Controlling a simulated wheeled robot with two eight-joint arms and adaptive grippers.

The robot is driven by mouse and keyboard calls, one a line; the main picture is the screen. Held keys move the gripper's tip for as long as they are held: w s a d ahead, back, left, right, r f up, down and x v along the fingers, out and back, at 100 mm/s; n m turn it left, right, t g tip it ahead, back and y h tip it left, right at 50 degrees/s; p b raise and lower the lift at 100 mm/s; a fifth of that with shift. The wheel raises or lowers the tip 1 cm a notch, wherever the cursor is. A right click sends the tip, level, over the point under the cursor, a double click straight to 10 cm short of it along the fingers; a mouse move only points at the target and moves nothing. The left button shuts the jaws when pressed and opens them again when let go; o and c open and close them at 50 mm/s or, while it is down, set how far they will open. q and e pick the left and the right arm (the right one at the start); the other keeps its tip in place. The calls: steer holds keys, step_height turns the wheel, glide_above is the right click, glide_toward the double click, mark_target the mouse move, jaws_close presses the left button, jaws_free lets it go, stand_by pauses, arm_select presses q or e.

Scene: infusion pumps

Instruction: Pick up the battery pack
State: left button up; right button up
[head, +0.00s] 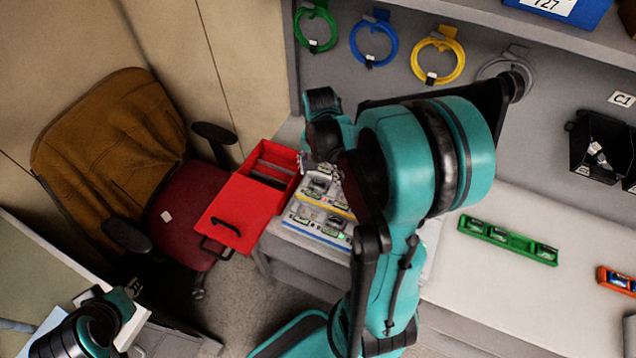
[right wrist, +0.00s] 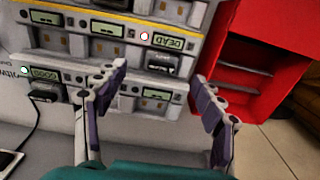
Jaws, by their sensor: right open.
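The battery pack is hard to single out. A black block (right wrist: 170,66) sits in a bay of the pump rack below a screen reading DEAD, in the right wrist view. Another black block (right wrist: 44,91) with a cable sits under a screen reading GOOD at the left. The pump rack (head: 317,222) also shows in the head view. My right gripper (right wrist: 160,78) is open and empty, its fingers apart in front of the rack's end. In the head view the right gripper (head: 307,162) is partly hidden by its arm.
An open red box (right wrist: 264,50) is beside the rack; its front panel (head: 232,212) has black handles. A green tray (head: 507,240) and an orange tray (head: 617,281) lie on the bench to the right. A chair (head: 115,160) stands left. Coloured cables hang behind.

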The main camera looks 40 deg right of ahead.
mark_target(318, 183)
step_height(318, 183, down, 5)
steer(key=shift+w+r+b, duration=0.1)
steer(key=shift+w+b, duration=0.05)
steer(key=shift+b, duration=0.45)
steer(key=shift+a, duration=0.1)
steer(key=c, duration=1.3)
steer(key=shift+r, duration=0.5)
steer(key=r, duration=0.1)
steer(key=r+p, duration=0.1)
steer(key=r, duration=0.2)
steer(key=shift+s+d+p, duration=0.3)
steer(key=shift+s+p, duration=0.05)
steer(key=shift+s, duration=0.05)
steer(key=s+d+r+p, duration=0.1)
steer(key=s+d+r, duration=0.5)
steer(key=s, duration=0.3)
steer(key=shift+p, duration=0.4)
